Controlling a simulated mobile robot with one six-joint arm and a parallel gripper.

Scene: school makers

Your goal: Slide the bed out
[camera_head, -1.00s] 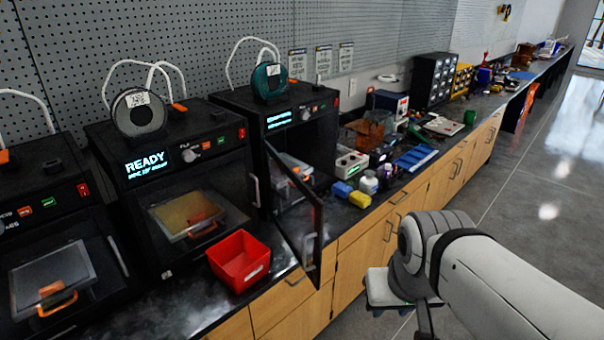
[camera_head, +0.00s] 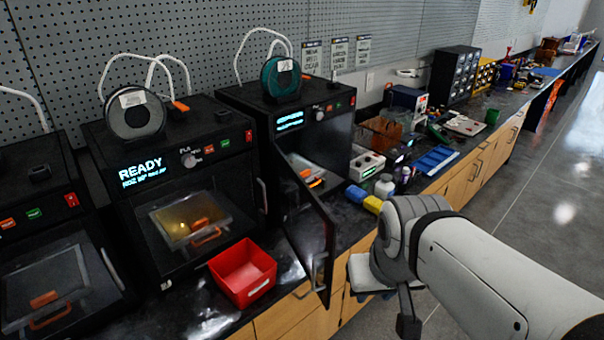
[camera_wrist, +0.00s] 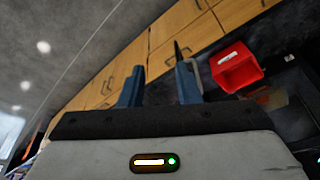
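The right-hand printer (camera_head: 290,100) is black, with its glass door (camera_head: 305,225) swung open toward me. Inside, its bed (camera_head: 306,168) shows partly, with an orange handle at the front; the door hides some of it. The middle printer (camera_head: 185,165), its screen reading READY, has its door shut over a bed (camera_head: 190,218) with an orange part on it. My gripper (camera_wrist: 159,78) has its two blue fingers apart with nothing between them. In the head view it is just right of the open door, its fingers mostly hidden. Whether it touches the door cannot be told.
A red bin (camera_head: 243,272) stands on the counter before the printers; it also shows in the wrist view (camera_wrist: 236,68). A yellow block (camera_head: 373,204), blue block (camera_head: 357,194) and white bottle (camera_head: 384,186) stand right of the open door. Wooden cabinets (camera_wrist: 180,30) run below the counter.

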